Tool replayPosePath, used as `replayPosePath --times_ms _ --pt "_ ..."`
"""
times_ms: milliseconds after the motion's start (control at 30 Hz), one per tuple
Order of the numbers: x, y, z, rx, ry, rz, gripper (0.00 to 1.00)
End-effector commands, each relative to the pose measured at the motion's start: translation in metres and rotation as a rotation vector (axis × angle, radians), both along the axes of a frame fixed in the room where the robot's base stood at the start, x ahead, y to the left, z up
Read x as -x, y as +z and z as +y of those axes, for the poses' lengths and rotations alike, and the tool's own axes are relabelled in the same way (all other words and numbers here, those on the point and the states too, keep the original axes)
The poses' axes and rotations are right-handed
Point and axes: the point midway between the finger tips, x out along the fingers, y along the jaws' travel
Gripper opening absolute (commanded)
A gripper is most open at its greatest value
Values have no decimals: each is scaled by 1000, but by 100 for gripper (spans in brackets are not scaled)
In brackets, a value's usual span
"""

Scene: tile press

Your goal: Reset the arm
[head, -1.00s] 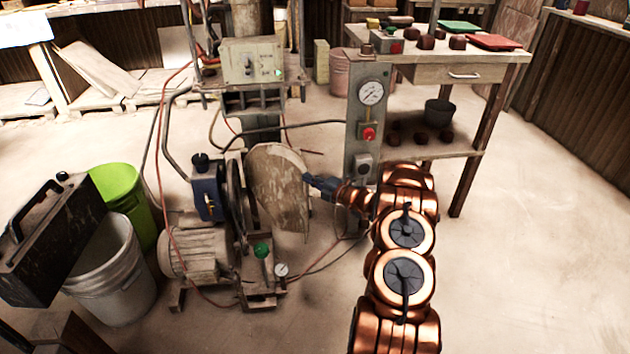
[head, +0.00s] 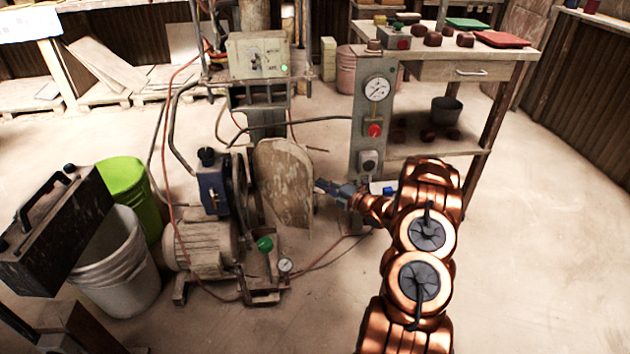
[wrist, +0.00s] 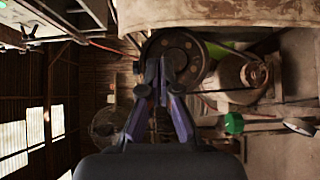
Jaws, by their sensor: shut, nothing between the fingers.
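My copper arm reaches up from the lower right in the head view. My gripper (head: 322,186) is at its far end, level with the right edge of the tan guard plate (head: 284,180) on the machine. It looks just apart from that plate, though the head view does not show the gap clearly. In the wrist view the two fingers of my gripper (wrist: 165,66) come together at the tips, shut and empty. Behind them is a dark round flange (wrist: 184,55) of the machine.
A grey control post (head: 373,125) with a gauge and red button stands just behind my gripper. A wooden table (head: 470,72) is behind it. The motor (head: 205,245), white bucket (head: 118,262) and green bin (head: 130,190) are at left. Floor at right is clear.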

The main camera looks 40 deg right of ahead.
Motion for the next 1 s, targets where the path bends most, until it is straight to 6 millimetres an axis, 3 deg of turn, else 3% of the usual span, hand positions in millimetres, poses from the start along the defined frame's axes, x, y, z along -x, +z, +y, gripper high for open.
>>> replayPosePath --times_ms 200,500,800,1000 --pt "31 1 -20 -1 -2 -1 0" --pt "50 0 -31 -2 1 -2 0" --pt "50 3 -32 0 -1 5 0" --pt "28 33 -36 6 -54 102 0"
